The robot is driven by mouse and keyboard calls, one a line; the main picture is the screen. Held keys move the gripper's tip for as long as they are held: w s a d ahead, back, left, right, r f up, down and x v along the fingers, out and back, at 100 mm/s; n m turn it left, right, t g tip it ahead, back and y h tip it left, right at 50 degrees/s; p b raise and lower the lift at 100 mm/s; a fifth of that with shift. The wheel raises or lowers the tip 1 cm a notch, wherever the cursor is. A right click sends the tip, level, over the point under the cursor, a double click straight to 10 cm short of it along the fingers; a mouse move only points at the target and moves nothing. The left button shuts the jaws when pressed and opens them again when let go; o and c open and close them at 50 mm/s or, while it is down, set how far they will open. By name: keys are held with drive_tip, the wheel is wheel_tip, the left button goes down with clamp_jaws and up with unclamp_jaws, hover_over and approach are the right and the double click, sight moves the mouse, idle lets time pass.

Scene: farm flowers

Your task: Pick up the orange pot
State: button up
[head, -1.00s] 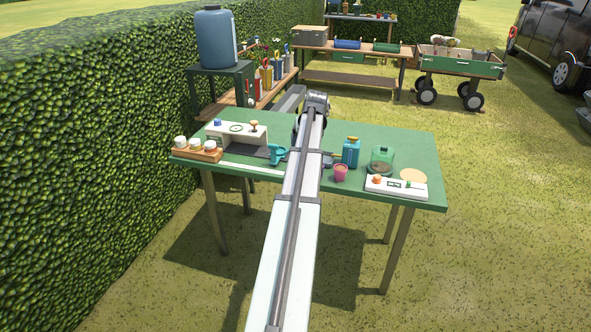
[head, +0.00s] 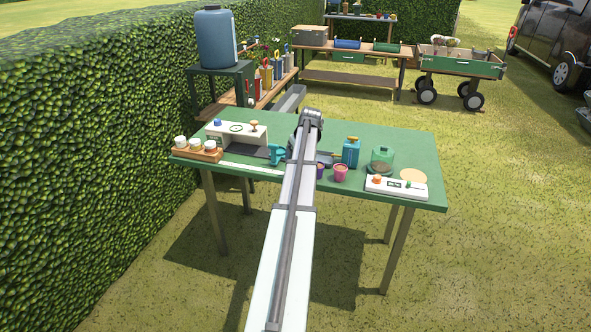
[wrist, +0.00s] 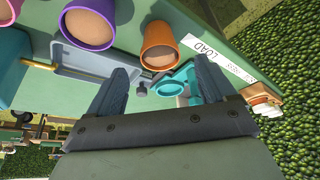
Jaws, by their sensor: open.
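The orange pot (wrist: 158,48) stands upright on the green table in the wrist view, filled with brown soil. It lies just beyond my gripper (wrist: 162,70), roughly in line with the gap between the fingers. My gripper is open and holds nothing, and the pot is not between the fingers. In the head view my arm hides the orange pot and the gripper.
A purple pot (wrist: 86,28) stands left of the orange one; a pink pot (head: 340,173) is beside it. A teal tool (wrist: 172,86) lies near the fingers.

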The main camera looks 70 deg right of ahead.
drive_tip(key=shift+x, duration=3.1)
drive_tip(key=shift+c, duration=0.4)
drive_tip(key=c, duration=1)
drive_tip(key=shift+r, duration=0.15)
